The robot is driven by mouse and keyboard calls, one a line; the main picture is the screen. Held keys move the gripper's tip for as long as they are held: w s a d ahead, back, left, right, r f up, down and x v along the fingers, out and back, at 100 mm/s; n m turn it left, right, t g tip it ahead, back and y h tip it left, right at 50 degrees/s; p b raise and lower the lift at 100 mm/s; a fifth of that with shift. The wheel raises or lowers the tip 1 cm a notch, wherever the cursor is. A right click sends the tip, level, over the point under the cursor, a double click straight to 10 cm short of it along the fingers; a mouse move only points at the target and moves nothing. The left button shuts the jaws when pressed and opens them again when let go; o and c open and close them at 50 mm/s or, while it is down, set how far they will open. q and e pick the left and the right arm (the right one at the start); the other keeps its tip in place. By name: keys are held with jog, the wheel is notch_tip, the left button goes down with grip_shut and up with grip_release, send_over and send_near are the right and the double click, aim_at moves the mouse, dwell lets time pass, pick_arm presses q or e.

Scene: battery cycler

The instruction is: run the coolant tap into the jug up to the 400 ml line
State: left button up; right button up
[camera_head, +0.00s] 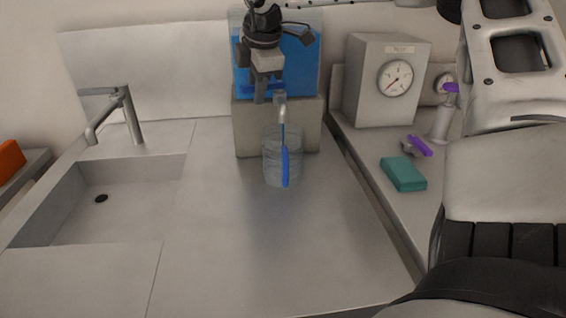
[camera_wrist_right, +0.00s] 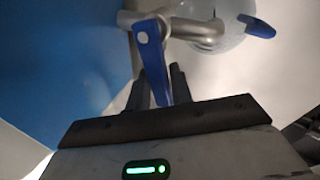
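The clear jug (camera_head: 270,160) stands upright on the counter under the tap spout (camera_head: 282,112), with a blue handle (camera_head: 285,168) facing me. A thin blue streak shows between spout and handle; I cannot tell whether it is running coolant. The jug's marks and level are not readable. My right gripper (camera_head: 260,98) reaches down in front of the blue coolant tank (camera_head: 308,70). In the right wrist view, the blue tap lever (camera_wrist_right: 151,50) lies between the close-set dark fingers (camera_wrist_right: 160,85), which appear shut on it. The jug (camera_wrist_right: 205,35) is partly visible beyond the tap. My left gripper is out of view.
A sink (camera_head: 125,205) with a faucet (camera_head: 130,115) is at left. On the right ledge are a gauge box (camera_head: 365,95), a teal block (camera_head: 403,174) and a purple-handled fitting (camera_head: 418,146). The counter in front of the jug is clear. My right arm covers the right side.

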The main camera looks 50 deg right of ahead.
jog(key=n, duration=0.1)
jog(key=s+n+y, duration=0.1)
jog(key=n, duration=0.1)
jog(key=shift+s+a, duration=0.15)
jog(key=shift+a, duration=0.05)
jog(key=s+n+y+p, duration=0.1)
jog(key=n, duration=0.1)
jog(key=s+n+p, duration=0.1)
jog(key=n, duration=0.2)
jog(key=shift+s+d+r+y, duration=0.1)
jog(key=shift+s+d+y, duration=0.05)
jog(key=shift+y, duration=0.25)
jog(key=shift+s+f+n, duration=0.1)
jog(key=shift+f+n, duration=0.1)
jog(key=shift+n, duration=0.1)
jog(key=shift+f, duration=0.1)
dwell(2.0)
dwell(4.2)
